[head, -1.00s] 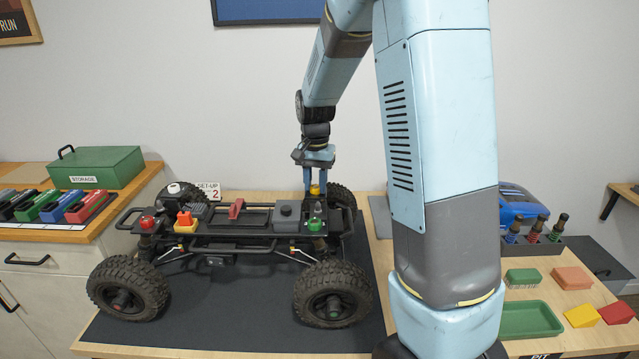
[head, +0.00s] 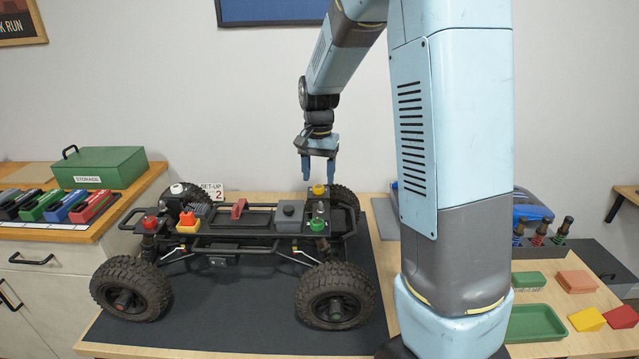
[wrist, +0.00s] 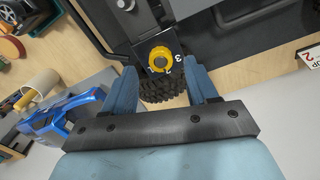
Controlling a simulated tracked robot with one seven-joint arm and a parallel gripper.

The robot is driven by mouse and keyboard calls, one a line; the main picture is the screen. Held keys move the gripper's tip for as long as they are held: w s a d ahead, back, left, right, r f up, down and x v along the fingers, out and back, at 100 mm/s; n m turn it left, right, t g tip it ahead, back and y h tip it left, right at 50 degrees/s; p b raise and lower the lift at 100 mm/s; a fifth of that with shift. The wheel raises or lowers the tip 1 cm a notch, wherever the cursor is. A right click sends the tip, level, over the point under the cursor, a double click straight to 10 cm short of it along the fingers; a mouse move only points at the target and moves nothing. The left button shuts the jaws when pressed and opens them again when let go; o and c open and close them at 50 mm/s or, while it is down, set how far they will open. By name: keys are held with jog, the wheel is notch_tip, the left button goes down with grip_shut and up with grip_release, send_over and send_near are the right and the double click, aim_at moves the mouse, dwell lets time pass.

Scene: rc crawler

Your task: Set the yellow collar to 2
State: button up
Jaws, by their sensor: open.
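The yellow collar (head: 319,190) sits on top of the far right corner of the crawler chassis (head: 255,240). My gripper (head: 319,174) is just above the collar, pointing down, open and empty. In the wrist view its blue fingers (wrist: 163,78) stand apart on either side of the collar, not touching it.
Behind the chassis stands a white set-up card (head: 212,190) with a red 2. Red (head: 150,222) and white (head: 177,188) caps and a green collar (head: 317,225) sit at other corners. A blue car body (head: 532,207) and shocks lie to the right, partly behind my arm.

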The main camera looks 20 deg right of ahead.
aim_at(319, 187)
notch_tip(319, 187, up, 10)
jog(key=shift+r, duration=0.15)
dwell(0.4)
jog(key=s+r+n+t, duration=0.1)
jog(key=s+n+t, duration=0.1)
jog(key=s, duration=1.2)
jog(key=s+d+r+n+t, duration=0.1)
jog(key=s+r+n+t, duration=0.1)
jog(key=s, duration=1.2)
jog(key=n+t, duration=0.1)
jog(key=n, duration=0.1)
jog(key=shift+r+n+t, duration=0.15)
jog(key=shift+n+t, duration=0.15)
